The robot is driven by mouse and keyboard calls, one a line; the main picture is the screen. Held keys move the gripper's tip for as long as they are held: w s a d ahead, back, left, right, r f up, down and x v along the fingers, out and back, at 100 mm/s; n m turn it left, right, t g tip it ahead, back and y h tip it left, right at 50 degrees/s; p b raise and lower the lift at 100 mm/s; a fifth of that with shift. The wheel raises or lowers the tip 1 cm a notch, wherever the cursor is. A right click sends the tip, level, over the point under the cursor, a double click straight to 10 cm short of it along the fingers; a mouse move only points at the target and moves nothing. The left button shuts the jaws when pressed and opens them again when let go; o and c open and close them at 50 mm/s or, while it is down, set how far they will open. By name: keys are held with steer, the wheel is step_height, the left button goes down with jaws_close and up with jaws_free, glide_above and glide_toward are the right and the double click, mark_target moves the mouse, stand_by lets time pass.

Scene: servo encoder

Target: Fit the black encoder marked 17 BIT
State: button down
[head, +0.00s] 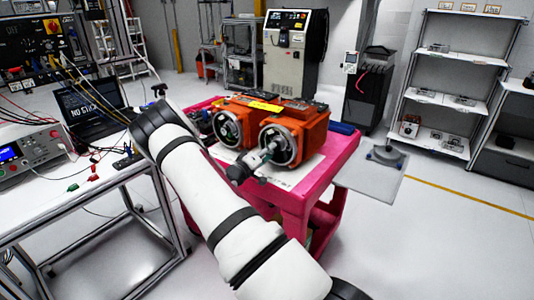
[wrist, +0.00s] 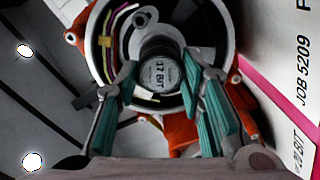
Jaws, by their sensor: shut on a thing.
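The black encoder (wrist: 160,73), with a round label reading 17 BIT, sits between the fingertips of my gripper (wrist: 160,82) in the wrist view. My gripper is shut on it. Behind it is the round open end of a servo motor, with a pale metal rim (wrist: 99,48) and coloured wires inside. In the head view my gripper (head: 268,155) is at the open end of the right orange motor (head: 314,133). A second orange motor (head: 213,112) stands to its left. I cannot tell whether the encoder is seated in the motor.
The motors stand on a pink cart (head: 343,152) with a printed sheet on top; JOB 5209 shows in the wrist view. A workbench (head: 50,190) with instruments and a laptop is on the left. Shelves (head: 455,98) stand at the right. Floor to the right is mostly clear.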

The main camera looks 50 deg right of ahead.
steer(key=shift+d+p, duration=0.4)
steer(key=shift+d, duration=0.85)
stand_by(1.0)
steer(key=c, duration=1)
jaws_free()
steer(key=shift+a, duration=0.2)
steer(key=shift+c, duration=0.4)
steer(key=a+p, duration=0.3)
steer(key=a, duration=0.4)
steer(key=shift+s, duration=0.25)
